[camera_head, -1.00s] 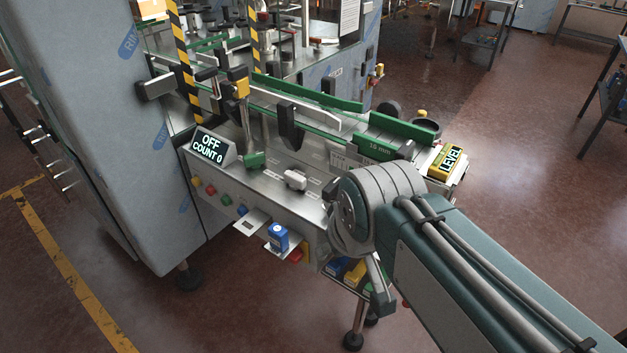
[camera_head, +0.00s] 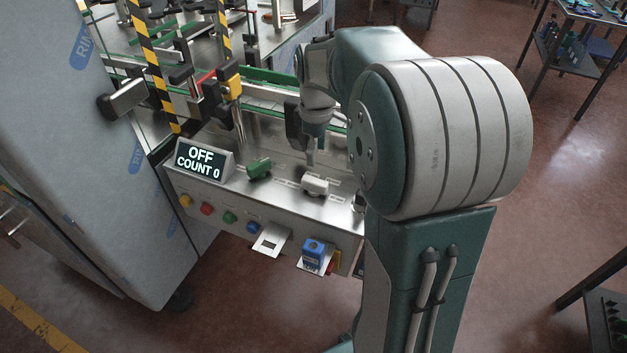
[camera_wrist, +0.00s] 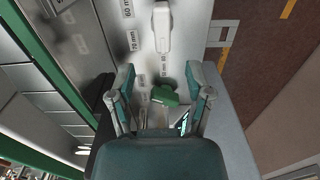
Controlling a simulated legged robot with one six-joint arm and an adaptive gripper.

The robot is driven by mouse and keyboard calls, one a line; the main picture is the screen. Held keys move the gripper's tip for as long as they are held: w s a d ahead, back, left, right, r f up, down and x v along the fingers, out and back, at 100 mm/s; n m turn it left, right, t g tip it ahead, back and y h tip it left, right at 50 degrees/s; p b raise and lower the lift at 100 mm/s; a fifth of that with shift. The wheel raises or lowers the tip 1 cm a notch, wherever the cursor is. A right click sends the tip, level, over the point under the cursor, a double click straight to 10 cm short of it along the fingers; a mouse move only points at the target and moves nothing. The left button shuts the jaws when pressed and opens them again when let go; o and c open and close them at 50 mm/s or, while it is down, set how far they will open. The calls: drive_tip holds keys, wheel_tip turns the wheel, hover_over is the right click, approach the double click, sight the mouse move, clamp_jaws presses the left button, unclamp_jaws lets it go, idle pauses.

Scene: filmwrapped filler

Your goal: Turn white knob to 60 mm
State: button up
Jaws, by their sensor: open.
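The white knob (camera_head: 315,186) sits on the steel top of the machine's front panel. In the wrist view the white knob (camera_wrist: 162,30) is a long bar near the top edge, with labels reading 60 mm (camera_wrist: 127,8) and 70 mm (camera_wrist: 133,41) to its left. I cannot tell which mark it points to. The green knob (camera_head: 259,168) is to its left; in the wrist view the green knob (camera_wrist: 164,95) shows between my fingers. My gripper (camera_wrist: 160,73) is open and empty, apart from the white knob. In the head view its finger (camera_head: 310,157) shows just above the white knob.
A display (camera_head: 204,160) reads OFF, COUNT 0. Coloured buttons (camera_head: 207,208) and a blue box (camera_head: 313,251) are on the panel front. A striped post (camera_head: 152,65) and a dark clamp on the guide rail stand behind the knobs. A grey cabinet (camera_head: 75,160) is at left.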

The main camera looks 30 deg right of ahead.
sight(315, 180)
wheel_tip(315, 180, down, 10)
drive_tip(key=shift+a+r, duration=0.1)
drive_tip(key=shift+a, duration=0.05)
idle(0.3)
clamp_jaws()
